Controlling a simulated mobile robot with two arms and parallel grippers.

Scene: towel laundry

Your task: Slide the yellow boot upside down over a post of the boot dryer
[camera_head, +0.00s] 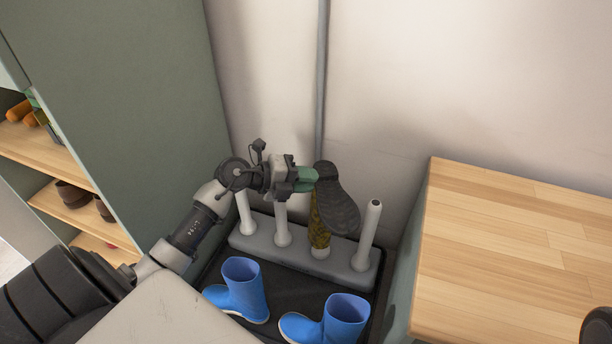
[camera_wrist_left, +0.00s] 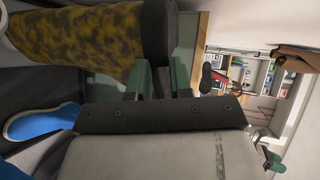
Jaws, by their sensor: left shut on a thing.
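The yellow boot (camera_head: 319,222), mottled with dark patches, is upside down with its black sole facing up. It is in line with the third post from the left of the grey boot dryer (camera_head: 262,244). Its shaft reaches down close to the post's base and hides the post; it appears to be around it. My left gripper (camera_head: 305,179) is shut on the boot near the sole. The left wrist view shows the boot (camera_wrist_left: 75,38) at the green fingers (camera_wrist_left: 160,82). The other posts, such as the rightmost post (camera_head: 369,235), are bare. My right gripper is not clearly visible.
Two blue boots, a left one (camera_head: 243,285) and a right one (camera_head: 343,318), stand on the black tray (camera_head: 285,290) in front of the dryer. A wooden counter (camera_head: 510,260) bounds the right. A green cabinet (camera_head: 120,90) with shoe shelves is at left. The wall is close behind.

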